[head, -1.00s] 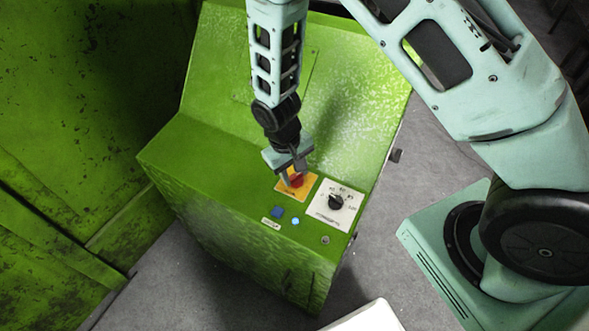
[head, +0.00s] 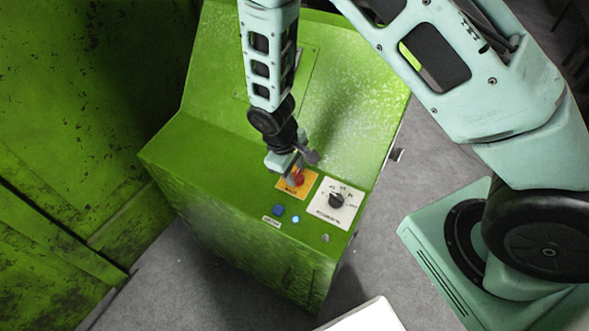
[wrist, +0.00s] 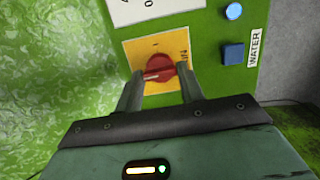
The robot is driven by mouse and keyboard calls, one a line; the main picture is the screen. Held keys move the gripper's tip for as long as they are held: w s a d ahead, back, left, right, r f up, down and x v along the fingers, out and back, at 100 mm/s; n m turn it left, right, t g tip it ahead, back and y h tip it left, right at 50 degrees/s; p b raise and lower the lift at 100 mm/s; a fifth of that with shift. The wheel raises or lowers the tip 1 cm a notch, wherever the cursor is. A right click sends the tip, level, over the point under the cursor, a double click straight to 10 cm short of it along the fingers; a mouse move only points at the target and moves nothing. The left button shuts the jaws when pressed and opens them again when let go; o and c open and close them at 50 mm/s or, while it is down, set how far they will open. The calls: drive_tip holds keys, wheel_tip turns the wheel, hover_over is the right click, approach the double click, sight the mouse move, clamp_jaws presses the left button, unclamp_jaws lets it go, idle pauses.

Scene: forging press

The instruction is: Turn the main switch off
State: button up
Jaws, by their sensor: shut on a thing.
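The main switch is a red rotary knob (head: 299,180) on a yellow plate (head: 284,186), set in the top of the green control console (head: 215,165). In the wrist view the red knob (wrist: 160,65) sits between the two fingers of my gripper (wrist: 160,76), with a pale mark on its handle pointing left and slightly down. My gripper (head: 296,175) is shut on the knob, coming down from above. The fingers partly cover the plate (wrist: 179,43) and its lettering.
A white dial panel (head: 327,211) with a black knob (head: 336,200) is right of the switch. A blue square button (head: 278,210) and a lit blue round button (head: 295,219) are in front. A green rusted wall (head: 70,130) stands at the left.

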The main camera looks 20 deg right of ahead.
drive_tip(key=o, duration=1)
drive_tip(key=shift+r, duration=0.1)
drive_tip(key=b+v, duration=0.1)
drive_tip(key=v, duration=1.6)
drive_tip(key=shift+r, duration=0.1)
